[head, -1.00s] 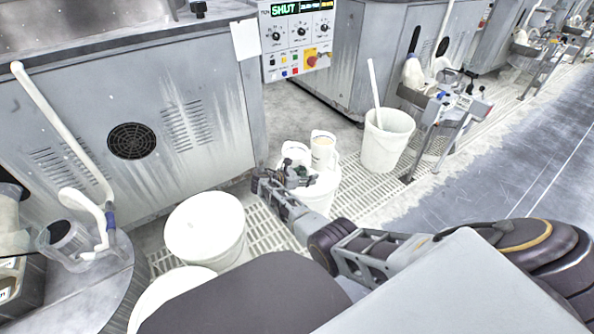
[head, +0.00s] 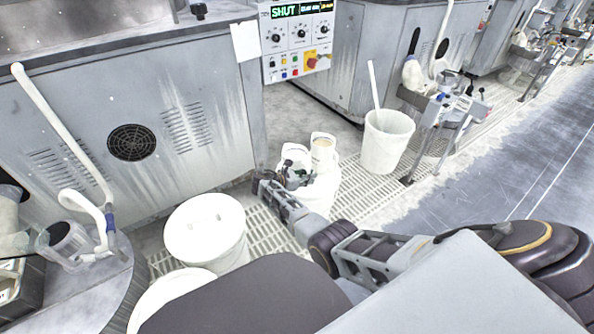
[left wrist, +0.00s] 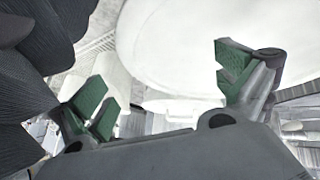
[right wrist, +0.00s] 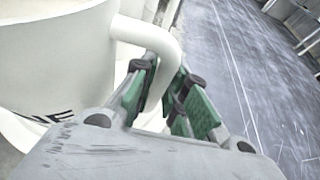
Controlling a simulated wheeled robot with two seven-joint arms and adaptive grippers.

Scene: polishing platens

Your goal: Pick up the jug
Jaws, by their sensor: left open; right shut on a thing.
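A white jug (head: 294,153) is in the middle of the head view, above or on a white bucket (head: 318,196). A second white jug (head: 323,150), with beige contents, is just right of it. My right gripper (head: 297,176) is at the nearer jug, partly hiding it. In the right wrist view my right gripper (right wrist: 165,85) is shut around the pale handle (right wrist: 150,35) of a large white jug (right wrist: 60,50) with dark lettering. Whether the jug is clear of its support cannot be told. My left gripper (left wrist: 165,78) is open and empty; the head view does not show it.
A lidded white bucket (head: 207,232) stands left of my right arm. An open bucket (head: 387,140) with a stick stands on the grating to the right. A grey machine cabinet (head: 130,140) and a control panel (head: 298,45) are behind.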

